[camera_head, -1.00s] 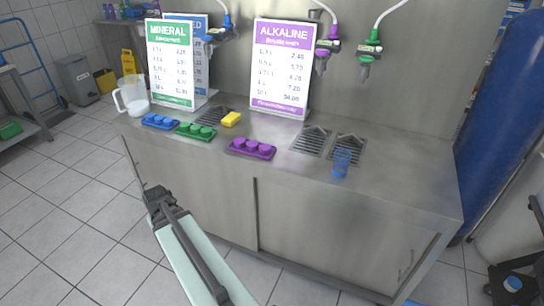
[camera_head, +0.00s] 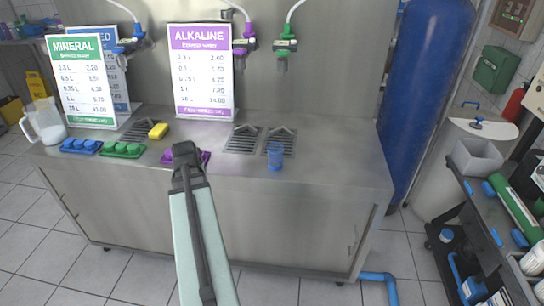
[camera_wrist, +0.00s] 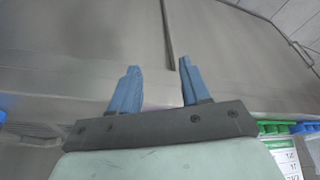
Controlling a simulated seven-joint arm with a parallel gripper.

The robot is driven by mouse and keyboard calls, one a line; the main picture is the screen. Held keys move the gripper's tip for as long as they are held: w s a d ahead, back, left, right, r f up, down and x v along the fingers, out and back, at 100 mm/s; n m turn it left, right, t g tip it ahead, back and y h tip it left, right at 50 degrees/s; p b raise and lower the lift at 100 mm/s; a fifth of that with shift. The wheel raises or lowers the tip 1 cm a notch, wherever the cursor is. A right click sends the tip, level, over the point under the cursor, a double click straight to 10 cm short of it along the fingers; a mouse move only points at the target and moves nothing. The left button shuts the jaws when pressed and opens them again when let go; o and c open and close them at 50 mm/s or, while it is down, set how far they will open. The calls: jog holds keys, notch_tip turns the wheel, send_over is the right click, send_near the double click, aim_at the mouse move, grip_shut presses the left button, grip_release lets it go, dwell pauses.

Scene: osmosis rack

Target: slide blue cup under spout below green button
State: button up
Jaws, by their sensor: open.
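The translucent blue cup (camera_head: 275,156) stands upright on the steel counter, by the front edge of the right-hand drain grate (camera_head: 280,141). The spout with green fittings (camera_head: 285,46) hangs on the back wall above that grate. A green panel with raised buttons (camera_head: 122,150) lies on the counter at left. My gripper (camera_head: 185,150) is left of the cup and overlaps the purple button panel in the head view. In the wrist view its two blue fingers (camera_wrist: 158,85) are apart with nothing between them.
A purple-fitted spout (camera_head: 245,42) and a second grate (camera_head: 243,139) are just left. The purple button panel (camera_head: 198,157), yellow sponge (camera_head: 158,131), blue button panel (camera_head: 80,146) and pitcher (camera_head: 46,127) are further left. The counter (camera_head: 335,165) right of the cup is clear.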

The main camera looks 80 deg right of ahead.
jog(key=s+d+r+m+h, duration=0.1)
jog(key=s+d+r+m, duration=0.15)
jog(key=s, duration=0.45)
jog(key=s+d+r+m, duration=0.1)
jog(key=s+d+r, duration=0.25)
jog(key=s, duration=0.45)
jog(key=m+g+h, duration=0.1)
jog(key=m+g, duration=0.1)
send_near(274, 175)
notch_tip(274, 175, up, 2)
jog(key=d, duration=0.2)
jog(key=shift+s+d+f, duration=0.1)
jog(key=shift+d+f, duration=0.05)
jog(key=shift+f, duration=1.1)
jog(key=shift+d+f, duration=0.15)
jog(key=shift+f, duration=1.05)
jog(key=shift+d+f, duration=0.15)
jog(key=shift+f, duration=1.1)
jog(key=shift+d, duration=10.95)
jog(key=shift+a, duration=2.6)
jog(key=shift+r, duration=0.1)
